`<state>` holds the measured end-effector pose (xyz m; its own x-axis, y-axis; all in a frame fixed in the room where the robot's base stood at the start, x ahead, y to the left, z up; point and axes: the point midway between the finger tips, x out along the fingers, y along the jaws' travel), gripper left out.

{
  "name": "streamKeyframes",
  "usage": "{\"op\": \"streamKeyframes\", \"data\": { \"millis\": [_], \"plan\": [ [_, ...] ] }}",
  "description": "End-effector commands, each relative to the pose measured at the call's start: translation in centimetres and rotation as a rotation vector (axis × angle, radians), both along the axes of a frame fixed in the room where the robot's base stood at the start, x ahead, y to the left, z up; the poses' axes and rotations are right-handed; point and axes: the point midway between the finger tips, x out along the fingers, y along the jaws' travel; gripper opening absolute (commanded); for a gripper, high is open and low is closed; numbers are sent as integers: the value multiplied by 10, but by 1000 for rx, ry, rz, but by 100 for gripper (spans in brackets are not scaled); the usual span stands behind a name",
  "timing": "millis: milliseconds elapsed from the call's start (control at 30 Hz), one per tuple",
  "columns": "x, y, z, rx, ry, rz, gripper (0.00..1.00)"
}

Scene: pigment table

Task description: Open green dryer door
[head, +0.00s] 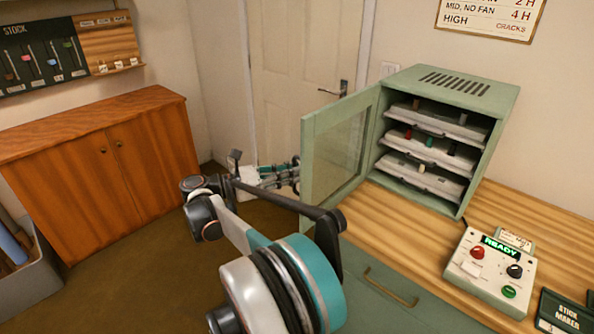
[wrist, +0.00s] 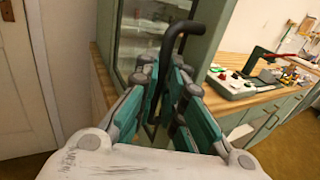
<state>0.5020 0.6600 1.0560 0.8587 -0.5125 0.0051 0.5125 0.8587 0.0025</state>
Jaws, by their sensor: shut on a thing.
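The green dryer (head: 466,84) stands on the wooden counter at right in the head view. Its door (head: 310,160), a green frame around a glass pane, is swung wide open to the left, so the trays inside show. In the wrist view the door (wrist: 207,40) is straight ahead, with a dark bent handle (wrist: 186,29) on its outer face. My gripper (wrist: 163,75) is shut on this handle, which runs down between the teal fingers. In the head view my gripper (head: 287,172) is at the door's outer side, its tips partly hidden by the door.
Several trays (head: 430,147) with small coloured sticks fill the dryer. A control box (head: 490,268) reading READY stands on the counter (head: 400,215) in front. A wooden cabinet (head: 100,165) is at left. Open floor lies between cabinet and counter.

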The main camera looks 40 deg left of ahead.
Motion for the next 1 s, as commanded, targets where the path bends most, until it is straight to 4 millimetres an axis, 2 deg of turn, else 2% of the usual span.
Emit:
{"op": "streamKeyframes", "data": {
  "millis": [33,433,467,533,867,1000],
  "plan": [
    [6,-3,1,-1,0,-5,0],
    [4,-3,1,-1,0,-6,0],
    [4,-3,1,-1,0,-6,14],
    [4,-3,1,-1,1,-6,30],
    [0,-1,0,1,1,-5,30],
    [-7,3,0,1,1,-4,30]
  ]
}}
